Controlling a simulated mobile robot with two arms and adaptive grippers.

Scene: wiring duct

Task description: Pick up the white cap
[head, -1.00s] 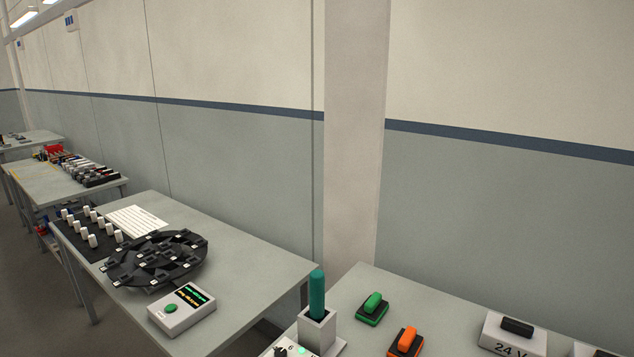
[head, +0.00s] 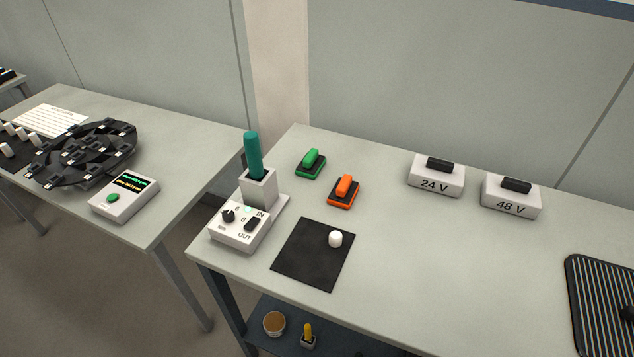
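The white cap (head: 335,239) is a small white cylinder. It stands on the right part of a black square mat (head: 305,262) near the left front of the grey table (head: 420,260). Nothing touches or covers it. Neither of my grippers shows in the head view.
Behind the mat are a green switch (head: 311,161) and an orange switch (head: 345,189). A white control box (head: 233,234) with a teal-handled tool (head: 254,158) stands left. The 24 V box (head: 436,177), 48 V box (head: 511,196) and ribbed black mat (head: 606,300) are right. The table's middle is clear.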

